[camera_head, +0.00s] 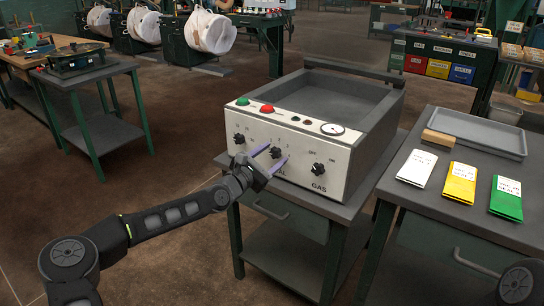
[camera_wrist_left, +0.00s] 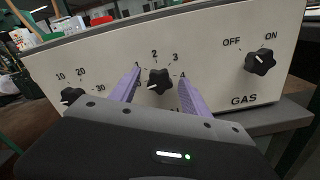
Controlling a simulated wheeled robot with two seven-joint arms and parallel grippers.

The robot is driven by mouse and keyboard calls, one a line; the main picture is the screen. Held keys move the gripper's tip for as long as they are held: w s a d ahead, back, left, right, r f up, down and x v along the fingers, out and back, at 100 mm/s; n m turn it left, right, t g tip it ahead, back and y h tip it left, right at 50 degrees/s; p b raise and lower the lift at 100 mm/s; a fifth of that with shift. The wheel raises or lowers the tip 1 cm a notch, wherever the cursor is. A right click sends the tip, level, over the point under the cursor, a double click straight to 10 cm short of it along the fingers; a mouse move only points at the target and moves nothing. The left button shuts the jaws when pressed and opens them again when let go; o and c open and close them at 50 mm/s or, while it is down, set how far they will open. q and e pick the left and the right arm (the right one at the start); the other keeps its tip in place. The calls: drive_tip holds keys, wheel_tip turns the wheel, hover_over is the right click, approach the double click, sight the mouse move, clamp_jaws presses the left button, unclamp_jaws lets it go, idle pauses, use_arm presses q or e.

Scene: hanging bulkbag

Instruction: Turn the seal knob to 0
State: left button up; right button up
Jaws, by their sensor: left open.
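The seal knob (camera_head: 276,152) is the black middle knob on the white front panel of the machine (camera_head: 345,135). It also shows in the left wrist view (camera_wrist_left: 160,81), with the numbers 1 to 4 above it. My right gripper is not in view.
A gas knob (camera_head: 318,169) is to the right and another numbered knob (camera_head: 239,138) to the left. Green (camera_head: 243,101) and red (camera_head: 267,108) buttons and a gauge (camera_head: 332,129) sit above. A side table (camera_head: 400,205) holds a grey tray (camera_head: 478,132) and white, yellow and green packets.

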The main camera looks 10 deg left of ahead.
use_arm(q)
drive_tip(key=v, duration=0.7)
drive_tip(key=shift+s, duration=0.35)
drive_tip(key=shift+a, duration=0.1)
